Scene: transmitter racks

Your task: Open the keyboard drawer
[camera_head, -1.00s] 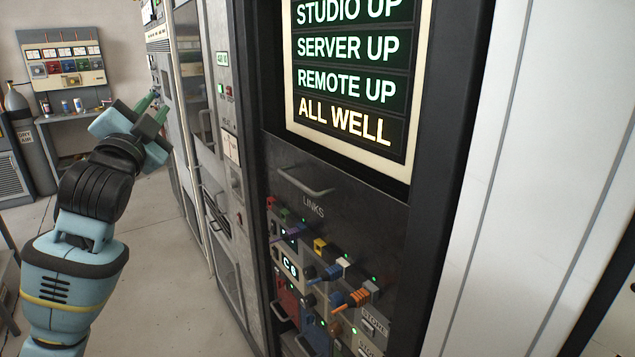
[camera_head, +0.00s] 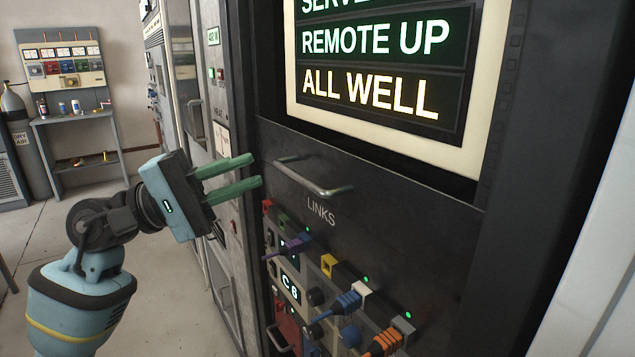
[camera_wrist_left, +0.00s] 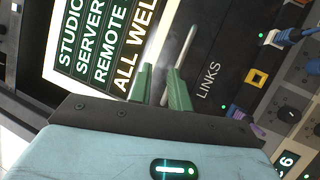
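A dark drawer front (camera_head: 400,215) with a metal bar handle (camera_head: 315,180) and the word LINKS sits below the lit status screen (camera_head: 385,65). I cannot tell if this is the keyboard drawer; no keyboard shows. My left gripper (camera_head: 257,171) is open, its two green fingers pointing right toward the handle, a little left of it and apart from it in the head view. In the left wrist view, the handle (camera_wrist_left: 180,62) shows just beyond the green fingertips. My right gripper is not in view.
Below the drawer front is a panel with coloured plugs and cables (camera_head: 348,302). More racks with handles stand to the left (camera_head: 197,120). A bench (camera_head: 85,120) and a gas cylinder (camera_head: 20,130) are far left. The floor (camera_head: 185,290) by the racks is clear.

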